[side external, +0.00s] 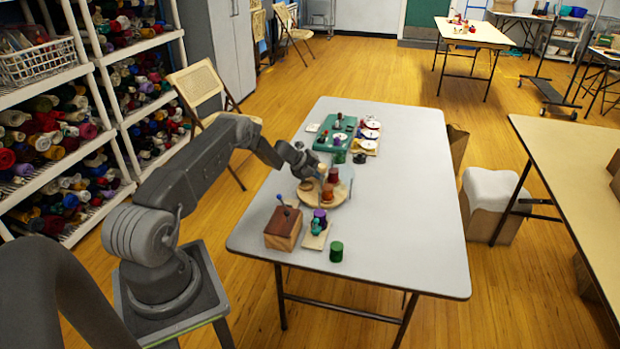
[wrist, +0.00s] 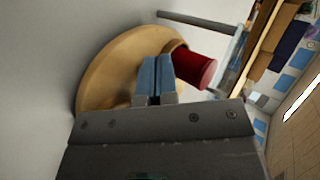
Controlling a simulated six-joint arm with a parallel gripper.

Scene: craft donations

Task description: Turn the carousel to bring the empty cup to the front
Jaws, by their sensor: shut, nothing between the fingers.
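The carousel is a round wooden disc (side external: 341,200) on the grey table; its pale rim fills the middle of the wrist view (wrist: 105,62). In the side view, reddish-brown cups (side external: 327,193) (side external: 333,175) and a paler wooden piece (side external: 306,185) stand on it. The wrist view shows one red cup (wrist: 195,68) near the disc's edge, right of my fingers. My gripper (side external: 321,178) is shut and empty, low over the carousel among the cups. Its blue fingertips (wrist: 156,62) lie over the disc; I cannot tell whether they touch anything. I cannot see which cup is empty.
A wooden block with a blue peg (side external: 282,229), a small board with purple and teal pieces (side external: 316,238) and a green cylinder (side external: 336,252) stand in front. A green tray (side external: 327,143) and white plates (side external: 370,134) lie behind. The table's right side (side external: 425,215) is clear.

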